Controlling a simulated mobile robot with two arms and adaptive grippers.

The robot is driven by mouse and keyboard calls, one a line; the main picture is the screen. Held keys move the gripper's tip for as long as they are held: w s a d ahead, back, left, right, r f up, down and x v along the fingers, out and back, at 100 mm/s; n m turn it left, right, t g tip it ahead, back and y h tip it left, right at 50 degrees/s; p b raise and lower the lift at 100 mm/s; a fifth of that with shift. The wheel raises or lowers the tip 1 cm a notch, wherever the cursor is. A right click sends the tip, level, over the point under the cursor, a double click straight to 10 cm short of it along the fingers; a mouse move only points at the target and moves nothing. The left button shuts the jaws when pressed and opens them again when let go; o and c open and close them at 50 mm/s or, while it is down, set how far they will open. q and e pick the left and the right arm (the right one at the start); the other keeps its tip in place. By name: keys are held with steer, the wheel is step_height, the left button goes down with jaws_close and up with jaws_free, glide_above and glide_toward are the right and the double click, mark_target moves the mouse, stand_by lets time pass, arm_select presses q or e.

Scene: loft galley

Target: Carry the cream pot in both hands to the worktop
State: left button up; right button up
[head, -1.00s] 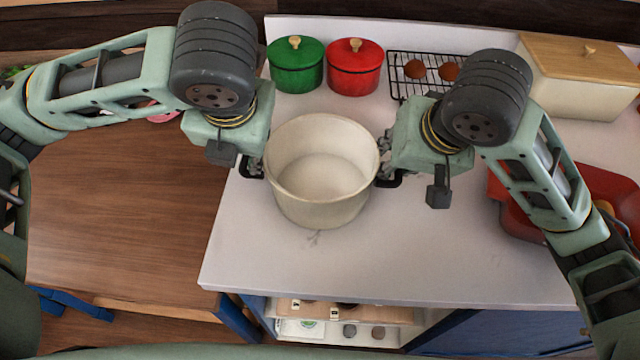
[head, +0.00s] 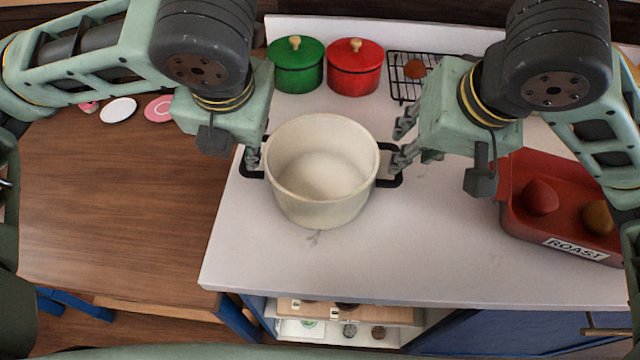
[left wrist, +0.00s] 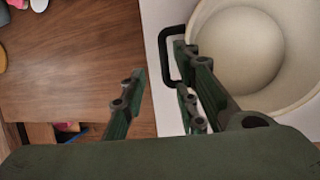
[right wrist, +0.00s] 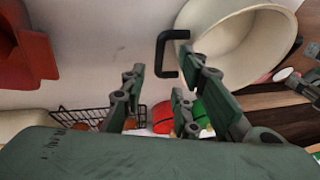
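The cream pot (head: 318,205) stands upright on the white worktop (head: 420,255), near its left edge, and looks empty inside. Its black left handle (left wrist: 166,60) and black right handle (right wrist: 161,58) stick out to the sides. My left gripper (head: 254,158) is at the left handle; in the left wrist view its fingers (left wrist: 160,75) are spread, with nothing held. My right gripper (head: 404,145) is just above the right handle; in the right wrist view its fingers (right wrist: 162,72) are spread, and the handle lies beyond their tips.
A green pot (head: 296,72) and a red pot (head: 354,75) stand behind on the worktop, beside a wire rack (head: 400,88). A red roasting tray (head: 520,220) is on the right. A wooden table (head: 110,200) lies to the left. The worktop's front is clear.

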steer(key=shift+v, duration=1.95)
